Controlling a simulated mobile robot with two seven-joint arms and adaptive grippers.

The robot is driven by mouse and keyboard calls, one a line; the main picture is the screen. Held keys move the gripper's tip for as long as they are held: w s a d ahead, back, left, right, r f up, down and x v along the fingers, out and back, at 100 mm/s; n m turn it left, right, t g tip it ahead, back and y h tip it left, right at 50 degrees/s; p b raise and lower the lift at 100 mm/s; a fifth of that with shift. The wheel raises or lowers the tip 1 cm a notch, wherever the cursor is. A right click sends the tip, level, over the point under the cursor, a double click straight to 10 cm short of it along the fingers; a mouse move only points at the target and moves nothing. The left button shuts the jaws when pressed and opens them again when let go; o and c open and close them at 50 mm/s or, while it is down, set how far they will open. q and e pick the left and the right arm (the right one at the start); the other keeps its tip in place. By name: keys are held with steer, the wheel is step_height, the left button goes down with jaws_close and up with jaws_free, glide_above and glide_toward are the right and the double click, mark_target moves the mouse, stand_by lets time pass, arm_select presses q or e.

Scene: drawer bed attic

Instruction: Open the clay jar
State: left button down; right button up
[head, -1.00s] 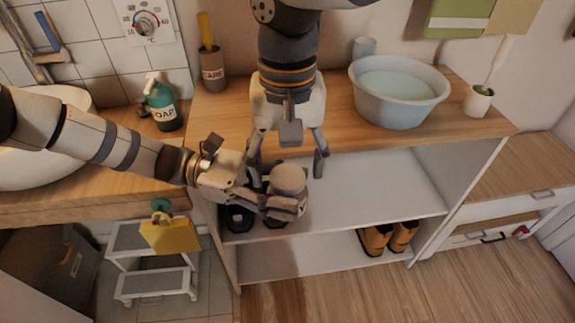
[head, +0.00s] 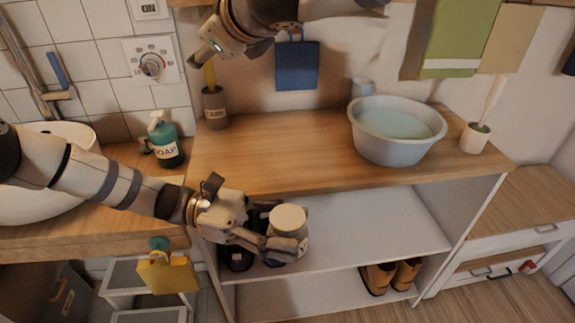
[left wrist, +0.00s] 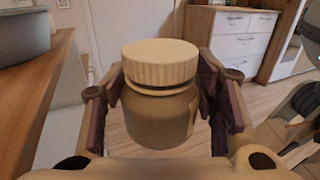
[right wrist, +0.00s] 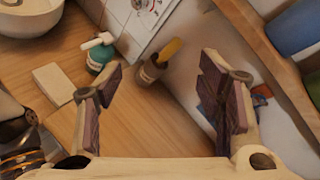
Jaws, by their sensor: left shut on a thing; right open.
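The clay jar (head: 289,226) is a small brown jar with a paler, ribbed lid (left wrist: 160,62). The lid sits on the jar in the left wrist view. My left gripper (head: 284,246) is shut on the jar's body (left wrist: 160,118), one finger on each side, below the lid. It holds the jar upright in front of the shelf unit, below the wooden top. My right gripper (right wrist: 168,95) is open and empty, raised above the back left of the wooden top. Its forearm shows at the top of the head view.
The wooden top (head: 270,150) is largely clear in the middle. A grey basin (head: 395,140) of water stands at right, a brush cup (head: 475,138) beyond it. A soap bottle (head: 164,140) and a labelled holder (head: 214,108) stand at left. Dark shoes (head: 238,256) are on the shelf.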

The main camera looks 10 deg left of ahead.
steer(key=d+f+m+h, duration=0.3)
steer(key=d+f+m, duration=0.1)
steer(key=d+m, duration=0.1)
steer(key=m+g+h, duration=0.6)
steer(key=m+g, duration=0.1)
steer(key=g, duration=0.3)
glide_above(288, 216)
step_height(288, 216, down, 8)
steer(key=shift+w+r, duration=0.1)
steer(key=f, duration=0.7)
steer(key=shift+s, duration=0.2)
steer(key=shift+f, duration=0.5)
steer(key=c, duration=1.2)
steer(key=n, duration=0.3)
steer(key=shift+n, duration=0.3)
steer(key=o, duration=1.3)
steer(key=shift+c, duration=0.2)
